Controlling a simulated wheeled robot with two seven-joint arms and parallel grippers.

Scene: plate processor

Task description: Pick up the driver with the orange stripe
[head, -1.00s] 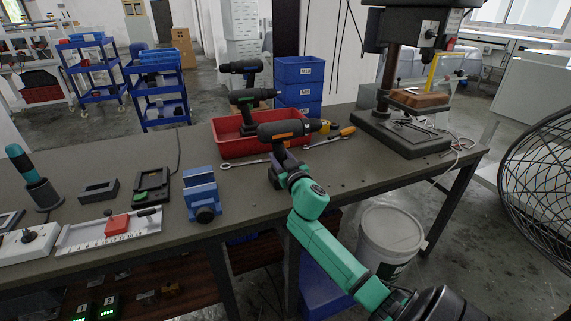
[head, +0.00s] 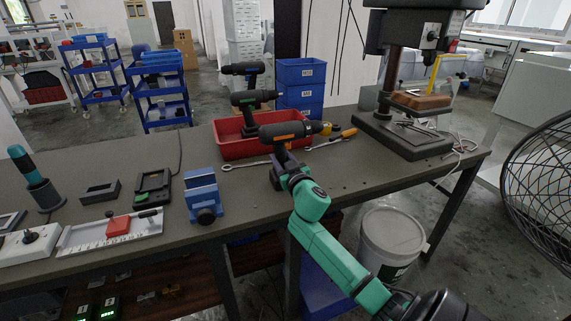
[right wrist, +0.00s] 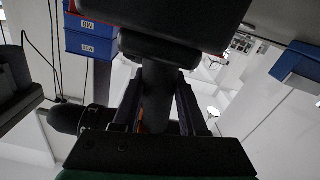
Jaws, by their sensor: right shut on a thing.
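The driver with the orange stripe (head: 285,132) is black, with its nose to the right, and stands upright at the front of the red bin. My right gripper (head: 284,161) is around its handle, below the body. In the right wrist view the two fingers close on the dark handle (right wrist: 158,100). The driver's battery block (right wrist: 165,18) fills the top of that view, and its nose (right wrist: 66,119) points left. I cannot tell whether its base rests on the table. My left gripper is not in view.
The red bin (head: 228,153) holds a green-striped driver (head: 254,99) and another dark driver (head: 242,69). A wrench (head: 240,164) and an orange-handled screwdriver (head: 348,133) lie close by. A blue vise (head: 203,193) stands left, a drill press (head: 402,143) right.

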